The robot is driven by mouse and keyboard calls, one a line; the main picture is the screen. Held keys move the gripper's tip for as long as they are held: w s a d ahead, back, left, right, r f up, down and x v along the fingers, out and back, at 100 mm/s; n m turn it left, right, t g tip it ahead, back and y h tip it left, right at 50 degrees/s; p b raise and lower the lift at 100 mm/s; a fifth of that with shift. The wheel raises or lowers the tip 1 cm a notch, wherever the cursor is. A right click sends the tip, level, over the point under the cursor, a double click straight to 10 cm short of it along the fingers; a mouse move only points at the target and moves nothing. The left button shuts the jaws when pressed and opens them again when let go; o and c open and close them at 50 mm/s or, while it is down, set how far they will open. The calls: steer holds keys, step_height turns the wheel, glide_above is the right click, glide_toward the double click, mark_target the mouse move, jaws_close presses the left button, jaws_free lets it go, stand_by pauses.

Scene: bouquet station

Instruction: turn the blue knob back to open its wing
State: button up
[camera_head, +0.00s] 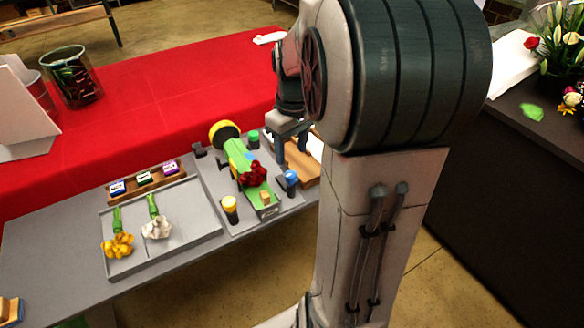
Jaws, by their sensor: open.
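The blue knob (291,177) stands at the right side of the grey station plate, near its front edge. A green holder (240,160) lies along the middle of the plate, with a red flower (252,175) on it. A small blue piece shows beside the holder; I cannot tell whether it is the blue knob's wing. My gripper (292,150) is open, pointing down, behind the blue knob and to the right of the holder. It appears apart from the knob. My arm hides the area to the right.
A yellow knob (229,205) stands at the plate's front left and a green knob (253,136) at the back. A grey tray (190,233) to the left holds a yellow and a white flower.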

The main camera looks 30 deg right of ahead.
mark_target(292, 174)
step_height(292, 174, down, 7)
steer(key=shift+f, duration=0.2)
steer(key=c, duration=1)
